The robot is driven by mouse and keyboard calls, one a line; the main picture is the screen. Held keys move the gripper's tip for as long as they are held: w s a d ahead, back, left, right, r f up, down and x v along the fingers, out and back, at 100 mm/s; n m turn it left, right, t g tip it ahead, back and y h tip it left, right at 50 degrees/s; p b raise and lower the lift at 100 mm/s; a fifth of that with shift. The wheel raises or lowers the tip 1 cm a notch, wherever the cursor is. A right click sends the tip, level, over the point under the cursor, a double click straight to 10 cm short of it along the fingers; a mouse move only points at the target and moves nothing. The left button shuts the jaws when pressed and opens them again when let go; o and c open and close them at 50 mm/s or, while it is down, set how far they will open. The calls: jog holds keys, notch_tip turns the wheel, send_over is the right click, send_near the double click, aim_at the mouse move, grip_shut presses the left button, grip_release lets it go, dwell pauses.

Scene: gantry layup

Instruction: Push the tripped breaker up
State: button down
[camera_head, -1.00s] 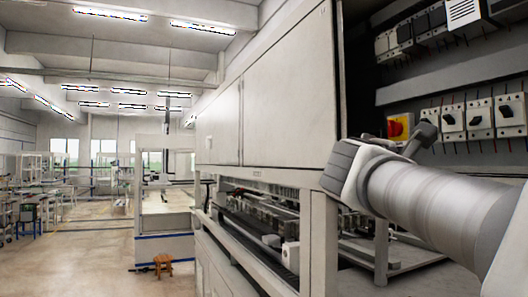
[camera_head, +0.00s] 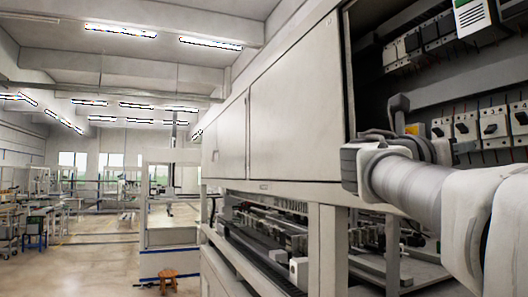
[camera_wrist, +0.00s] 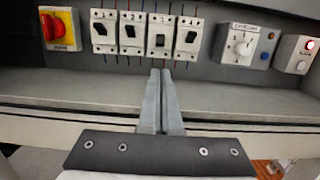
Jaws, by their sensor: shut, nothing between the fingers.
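A row of several white breakers with black toggles is on the back panel, at the top of the wrist view. The third breaker from the left (camera_wrist: 161,34) has its toggle lower than its left neighbours (camera_wrist: 132,33). My gripper (camera_wrist: 160,74) is shut and empty, its fingers pointing at the panel. In the wrist view the fingertips appear just below the third breaker, with no visible contact. In the head view the breakers (camera_head: 466,127) show at the right, partly behind my arm, and the fingertips are hard to make out.
A red and yellow rotary switch (camera_wrist: 59,28) is left of the breakers. A control box with a dial (camera_wrist: 242,46) and a smaller button box (camera_wrist: 297,53) are to the right. A grey ledge (camera_wrist: 75,88) runs below the row. Another breaker row (camera_head: 430,35) is higher up.

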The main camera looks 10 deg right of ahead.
aim_at(495, 139)
jog(key=p+x, duration=0.2)
jog(key=x, duration=0.7)
jog(key=shift+w+d, duration=0.15)
jog(key=shift+d, duration=0.15)
jog(key=shift+r+p, duration=0.1)
jog(key=shift+p, duration=0.2)
jog(key=shift+a, duration=0.2)
jog(key=shift+d, duration=0.15)
